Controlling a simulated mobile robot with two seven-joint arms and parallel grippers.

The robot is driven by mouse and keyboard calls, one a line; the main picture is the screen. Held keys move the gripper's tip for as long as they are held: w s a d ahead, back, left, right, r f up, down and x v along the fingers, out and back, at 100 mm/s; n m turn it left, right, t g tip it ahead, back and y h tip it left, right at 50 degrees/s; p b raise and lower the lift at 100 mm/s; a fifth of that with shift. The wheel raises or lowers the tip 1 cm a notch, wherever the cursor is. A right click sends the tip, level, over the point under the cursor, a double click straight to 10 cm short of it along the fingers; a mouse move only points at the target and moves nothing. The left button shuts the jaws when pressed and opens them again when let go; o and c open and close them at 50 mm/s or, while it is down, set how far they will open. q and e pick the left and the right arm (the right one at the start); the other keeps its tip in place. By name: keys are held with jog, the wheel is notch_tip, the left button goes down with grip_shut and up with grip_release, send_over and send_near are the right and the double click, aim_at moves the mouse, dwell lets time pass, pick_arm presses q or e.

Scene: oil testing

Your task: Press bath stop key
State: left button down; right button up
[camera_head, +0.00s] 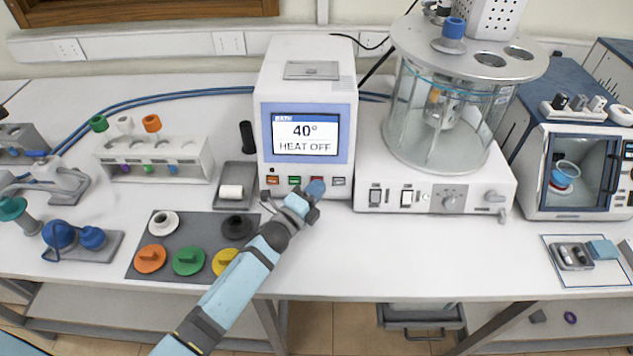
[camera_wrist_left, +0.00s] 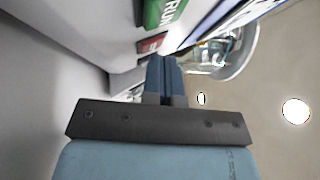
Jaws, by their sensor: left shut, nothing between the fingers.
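The white bath controller (camera_head: 306,120) stands at the back middle, its screen (camera_head: 305,134) reading 40° and HEAT OFF. Below the screen is a row of keys: orange (camera_head: 272,181), green (camera_head: 294,181), red, mostly hidden behind my fingers, and grey (camera_head: 338,181). My left gripper (camera_head: 315,188) is shut and empty, its fingertips in front of the red key. In the left wrist view the shut fingers (camera_wrist_left: 160,76) point at the red key (camera_wrist_left: 151,44), beside the green RUN key (camera_wrist_left: 168,14). I cannot tell whether the tips touch it. My right gripper is out of view.
A glass bath (camera_head: 440,120) on a white base stands right of the controller. A grey tray (camera_head: 234,185) with a white cylinder and a mat (camera_head: 190,225) with coloured lids lie left.

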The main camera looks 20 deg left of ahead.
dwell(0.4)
pick_arm(q)
jog(key=shift+s+d+r+p, duration=0.1)
jog(key=shift+s+r+p, duration=0.1)
jog(key=shift+s, duration=0.2)
jog(key=shift+s+d+r+p, duration=0.1)
jog(key=shift+s+p, duration=0.05)
jog(key=shift+s, duration=0.2)
jog(key=s, duration=0.1)
jog(key=s+r+p, duration=0.1)
jog(key=s+d+p, duration=0.1)
jog(key=shift+s+r, duration=0.35)
jog(key=shift+s+d, duration=0.15)
jog(key=shift+s, duration=0.2)
dwell(0.3)
